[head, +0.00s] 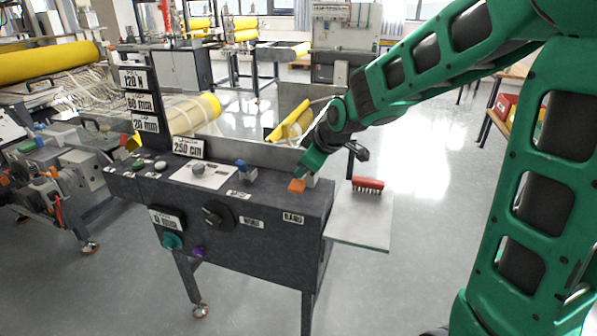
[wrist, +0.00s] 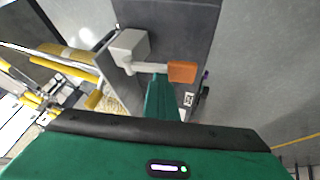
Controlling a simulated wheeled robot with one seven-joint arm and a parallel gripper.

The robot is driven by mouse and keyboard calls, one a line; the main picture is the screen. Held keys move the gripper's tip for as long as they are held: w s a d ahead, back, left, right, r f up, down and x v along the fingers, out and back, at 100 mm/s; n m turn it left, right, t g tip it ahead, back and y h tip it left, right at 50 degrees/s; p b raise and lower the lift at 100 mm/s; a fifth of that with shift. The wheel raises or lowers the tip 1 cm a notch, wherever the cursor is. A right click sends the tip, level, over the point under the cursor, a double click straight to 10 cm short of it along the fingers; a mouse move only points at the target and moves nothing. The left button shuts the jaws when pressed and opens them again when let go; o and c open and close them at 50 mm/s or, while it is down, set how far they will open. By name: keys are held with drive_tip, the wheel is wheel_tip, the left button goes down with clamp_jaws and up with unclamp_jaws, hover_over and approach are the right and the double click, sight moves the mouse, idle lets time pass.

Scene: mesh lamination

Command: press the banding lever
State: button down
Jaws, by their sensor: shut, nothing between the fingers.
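The banding lever is an orange tab (head: 297,186) at the right end of the dark console's top, above a label that reads BAND. In the wrist view the orange tab (wrist: 182,72) sits on a light grey arm that comes from a grey block (wrist: 130,46). My gripper (head: 303,172) is shut and empty, its green fingers just over the lever. In the wrist view the shut fingers (wrist: 160,82) overlap the grey arm's lower edge, left of the tab. I cannot tell whether they touch the lever.
The dark console (head: 265,250) carries a blue switch (head: 241,165), a black knob (head: 217,214) and a green button (head: 172,241). A light side shelf (head: 358,225) with a red brush (head: 367,185) is at the console's right. Yellow rolls (head: 193,113) stand behind.

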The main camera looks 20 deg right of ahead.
sight(302, 181)
drive_tip(key=shift+w+a+r, duration=0.1)
drive_tip(key=shift+r, duration=1.75)
drive_tip(key=shift+w+r, duration=0.1)
drive_tip(key=shift+r, duration=0.05)
drive_tip(key=shift+d+r, duration=0.15)
drive_tip(key=shift+d, duration=0.1)
drive_tip(key=shift+w+d+r, duration=0.1)
drive_tip(key=shift+w+r, duration=0.05)
drive_tip(key=shift+r, duration=0.65)
drive_tip(key=shift+w+d+r, duration=0.15)
drive_tip(key=shift+w+r, duration=0.05)
drive_tip(key=shift+r, duration=0.55)
drive_tip(key=shift+w+d+r, duration=0.1)
drive_tip(key=shift+w+r, duration=0.05)
drive_tip(key=shift+r, duration=0.65)
drive_tip(key=s+d+f+m+g+h, duration=0.1)
drive_tip(key=s+d+f+m+g, duration=0.2)
drive_tip(key=s+d, duration=0.55)
drive_tip(key=s+d+f+m+g+h, duration=0.1)
drive_tip(key=s+d+f+m+h, duration=0.15)
drive_tip(key=s+d+m, duration=0.65)
drive_tip(key=s+f+m+g, duration=0.1)
drive_tip(key=s+f+m, duration=0.1)
drive_tip(key=s, duration=0.8)
drive_tip(key=s+f+m+g+y, duration=0.1)
drive_tip(key=s+f+g, duration=0.1)
drive_tip(key=s, duration=0.8)
drive_tip(key=shift+s+a+f+m, duration=0.3)
drive_tip(key=shift+s+f+m, duration=0.05)
drive_tip(key=shift+s+m, duration=0.05)
